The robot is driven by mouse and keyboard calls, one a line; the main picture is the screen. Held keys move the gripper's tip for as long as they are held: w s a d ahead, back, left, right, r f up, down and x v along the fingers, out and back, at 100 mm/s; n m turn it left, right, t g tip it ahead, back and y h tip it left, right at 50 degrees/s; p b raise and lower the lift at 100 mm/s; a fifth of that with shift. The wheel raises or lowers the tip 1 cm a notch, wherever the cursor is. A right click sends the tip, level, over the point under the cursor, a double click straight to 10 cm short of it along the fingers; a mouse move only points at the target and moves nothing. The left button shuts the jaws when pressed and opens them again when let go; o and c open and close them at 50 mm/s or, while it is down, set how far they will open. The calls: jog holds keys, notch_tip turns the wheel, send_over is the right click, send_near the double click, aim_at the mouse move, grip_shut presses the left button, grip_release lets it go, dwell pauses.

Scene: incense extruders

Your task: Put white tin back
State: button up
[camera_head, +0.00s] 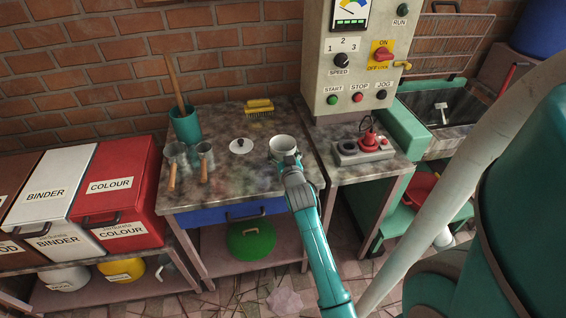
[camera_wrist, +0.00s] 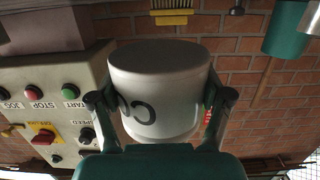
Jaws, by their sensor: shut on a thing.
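The white tin (camera_head: 283,146) is open at the top and sits over the right part of the stained worktop (camera_head: 225,185) in the head view. In the wrist view, which is upside down, the tin (camera_wrist: 160,85) fills the middle and shows a dark mark on its side. My gripper (camera_head: 288,161) reaches it from the front and is shut on it, one finger on each side. I cannot tell whether the tin's base touches the worktop. A white lid with a dark knob (camera_head: 241,146) lies on the worktop left of the tin.
A yellow brush (camera_head: 259,105) lies at the back. The front-centre worktop is clear.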

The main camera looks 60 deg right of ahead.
jog(key=shift+f, duration=1.95)
jog(key=shift+f, duration=0.15)
jog(key=o, duration=1.3)
jog(key=shift+c, duration=0.2)
